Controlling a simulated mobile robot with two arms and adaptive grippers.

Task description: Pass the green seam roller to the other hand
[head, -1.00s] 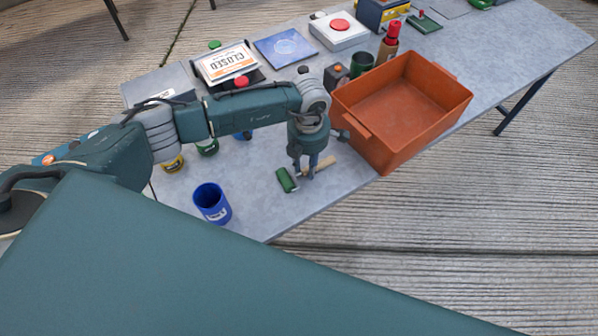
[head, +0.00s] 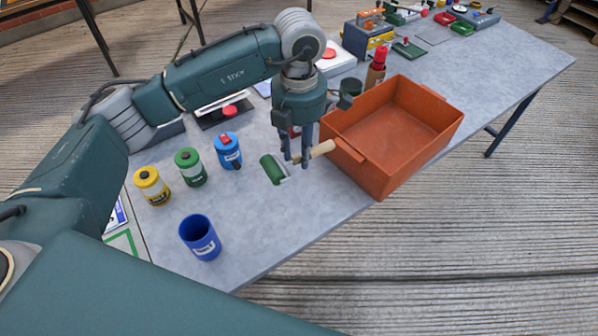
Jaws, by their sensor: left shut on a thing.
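The green seam roller has a green cylinder head (head: 271,169) and a pale wooden handle (head: 322,149). My left gripper (head: 296,162) points down over the roller, shut on it between head and handle. The roller appears to be held a little above the grey table (head: 300,215), though the exact gap is hard to tell. The handle points right, towards the orange bin. My right gripper is not in view.
The empty orange bin (head: 388,172) stands just right of the roller. A blue cup (head: 200,238) is near the front edge. Yellow (head: 152,187), green (head: 190,167) and blue (head: 228,151) canisters stand to the left. A red-capped bottle (head: 376,68) is behind the bin.

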